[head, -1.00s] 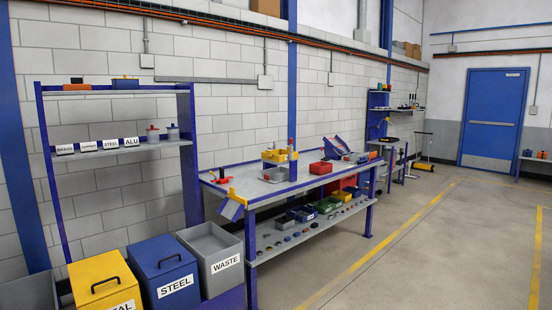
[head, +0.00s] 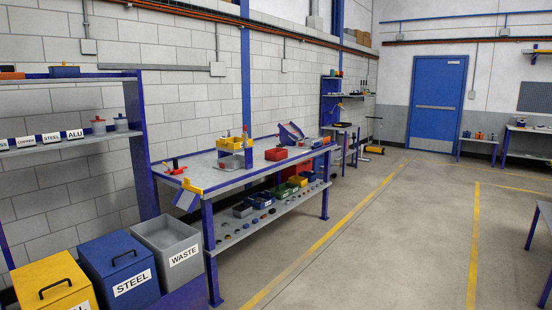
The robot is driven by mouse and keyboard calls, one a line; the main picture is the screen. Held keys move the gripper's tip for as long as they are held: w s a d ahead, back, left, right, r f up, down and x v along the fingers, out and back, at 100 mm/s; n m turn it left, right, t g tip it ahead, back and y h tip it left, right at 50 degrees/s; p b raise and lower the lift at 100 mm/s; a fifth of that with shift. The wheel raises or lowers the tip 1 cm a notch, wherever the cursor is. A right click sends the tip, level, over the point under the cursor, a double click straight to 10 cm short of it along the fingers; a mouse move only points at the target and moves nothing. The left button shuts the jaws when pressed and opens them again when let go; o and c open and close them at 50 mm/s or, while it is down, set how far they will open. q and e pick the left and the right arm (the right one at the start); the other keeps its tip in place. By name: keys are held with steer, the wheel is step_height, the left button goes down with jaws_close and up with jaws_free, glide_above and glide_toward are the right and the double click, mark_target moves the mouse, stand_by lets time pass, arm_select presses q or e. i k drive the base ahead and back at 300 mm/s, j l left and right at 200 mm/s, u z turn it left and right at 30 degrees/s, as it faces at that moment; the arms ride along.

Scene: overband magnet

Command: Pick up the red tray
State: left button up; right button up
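A small red tray or box (head: 276,154) sits on the top of the long workbench (head: 212,183), toward its far half. A second red container (head: 297,171) shows under the bench top at the far end of the lower shelf, partly hidden. I cannot tell which is the red tray. Neither of my grippers is in view.
A yellow box (head: 232,143) and a blue tilted thing (head: 290,133) stand on the bench. Yellow, blue STEEL (head: 120,272) and grey WASTE (head: 172,248) bins stand at the near left. The floor (head: 370,235) right of the bench is clear. A blue door (head: 436,104) is at the back.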

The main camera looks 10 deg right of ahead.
mark_target(276, 155)
steer(key=i+l+z, duration=0.3)
steer(key=i, duration=0.6)
steer(key=i+z, duration=0.3)
steer(key=i, duration=0.6)
steer(key=i+u, duration=0.1)
steer(key=i, duration=0.45)
steer(key=i+l, duration=0.1)
steer(key=i, duration=0.45)
steer(key=i+l+u, duration=0.15)
steer(key=i, duration=0.35)
steer(key=i+l, duration=0.1)
steer(key=i, duration=0.45)
steer(key=j+u, duration=0.05)
